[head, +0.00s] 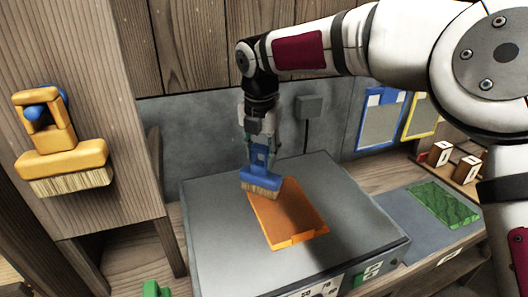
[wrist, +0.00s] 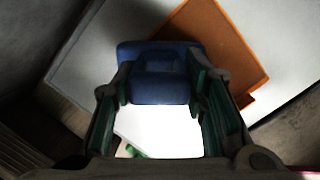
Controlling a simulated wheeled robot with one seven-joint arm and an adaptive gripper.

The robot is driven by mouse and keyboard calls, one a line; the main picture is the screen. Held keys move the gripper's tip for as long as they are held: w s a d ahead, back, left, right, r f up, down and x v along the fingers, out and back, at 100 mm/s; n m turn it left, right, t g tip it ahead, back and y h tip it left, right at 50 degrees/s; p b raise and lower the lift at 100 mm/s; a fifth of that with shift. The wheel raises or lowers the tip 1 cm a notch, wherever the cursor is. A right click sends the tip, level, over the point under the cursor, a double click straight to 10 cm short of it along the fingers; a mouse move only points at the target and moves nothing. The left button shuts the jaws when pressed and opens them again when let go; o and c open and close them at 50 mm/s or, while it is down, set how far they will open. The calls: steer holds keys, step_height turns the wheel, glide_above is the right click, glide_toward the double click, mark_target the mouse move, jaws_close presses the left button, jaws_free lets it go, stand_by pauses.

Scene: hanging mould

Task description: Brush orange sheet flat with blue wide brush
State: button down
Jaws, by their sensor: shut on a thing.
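The orange sheet (head: 292,218) lies on the top of a grey box-like station (head: 220,225). Its near right edge looks slightly raised. The blue wide brush (head: 262,178) is upright with its bristles down at the sheet's far left corner; I cannot tell whether they press on it. My gripper (head: 259,145) is shut on the brush's handle from above. In the wrist view the blue brush (wrist: 160,75) sits between the green-lined fingers (wrist: 155,100), with the orange sheet (wrist: 215,50) beyond it. The bristles are hidden there.
A yellow brush (head: 62,150) hangs on a blue peg on the wooden post at left. A green textured sheet (head: 443,204) lies on a grey plate at right. Blue and yellow framed panels (head: 381,118) lean at the back. Small wooden blocks (head: 466,168) stand at far right.

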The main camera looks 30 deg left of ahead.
steer(key=shift+s+d+r+p, duration=0.1)
steer(key=shift+r+p, duration=0.65)
steer(key=shift+r, duration=0.75)
steer(key=shift+s+d+r+p, duration=0.1)
steer(key=shift+r+p, duration=0.65)
steer(key=shift+r, duration=0.7)
steer(key=shift+w, duration=0.1)
steer(key=shift+r+p, duration=0.65)
steer(key=shift+r, duration=0.85)
